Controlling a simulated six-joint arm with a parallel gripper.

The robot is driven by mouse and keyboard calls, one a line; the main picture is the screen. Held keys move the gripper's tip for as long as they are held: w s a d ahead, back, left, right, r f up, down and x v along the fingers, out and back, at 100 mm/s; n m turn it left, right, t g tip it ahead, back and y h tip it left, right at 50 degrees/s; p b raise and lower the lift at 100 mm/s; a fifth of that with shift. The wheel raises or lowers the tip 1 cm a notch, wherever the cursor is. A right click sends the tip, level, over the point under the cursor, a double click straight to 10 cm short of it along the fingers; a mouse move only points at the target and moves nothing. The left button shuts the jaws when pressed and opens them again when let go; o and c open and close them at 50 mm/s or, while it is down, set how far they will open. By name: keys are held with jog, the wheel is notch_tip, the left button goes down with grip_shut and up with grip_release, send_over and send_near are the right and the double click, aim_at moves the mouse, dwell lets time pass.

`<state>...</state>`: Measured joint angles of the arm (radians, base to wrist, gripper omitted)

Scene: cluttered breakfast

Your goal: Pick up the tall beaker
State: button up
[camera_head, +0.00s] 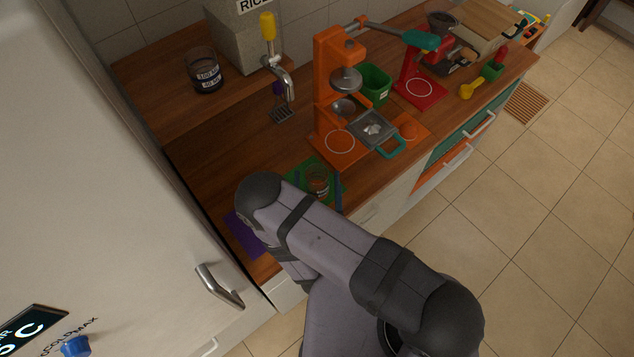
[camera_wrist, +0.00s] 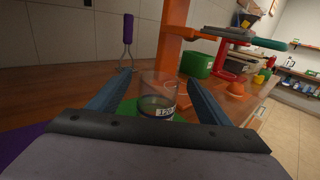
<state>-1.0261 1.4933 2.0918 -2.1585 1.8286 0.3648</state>
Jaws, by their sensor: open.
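A clear glass beaker (camera_head: 318,180) with a label stands upright on a green mat (camera_head: 328,165). In the wrist view this beaker (camera_wrist: 157,92) stands between the two blue fingers of my gripper (camera_wrist: 160,80). My gripper (camera_head: 318,188) is open, with one finger on each side of the beaker. I cannot tell whether either finger touches it. A second, dark-looking glass beaker (camera_head: 204,70) with a white label stands on the raised wooden shelf at the back left. Which one is the tall beaker is not clear from their look.
An orange machine (camera_head: 330,80) stands just behind the mat, with a metal pan (camera_head: 372,128) at its front. A purple mat (camera_head: 243,235) lies to the left. A green bin (camera_head: 373,85) and a red machine (camera_head: 415,85) are farther right.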

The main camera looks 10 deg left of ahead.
jog(key=shift+w+a, duration=0.15)
jog(key=shift+w, duration=1.15)
jog(key=c, duration=1.5)
jog(key=shift+r+p, duration=2.55)
jog(key=shift+r, duration=2.45)
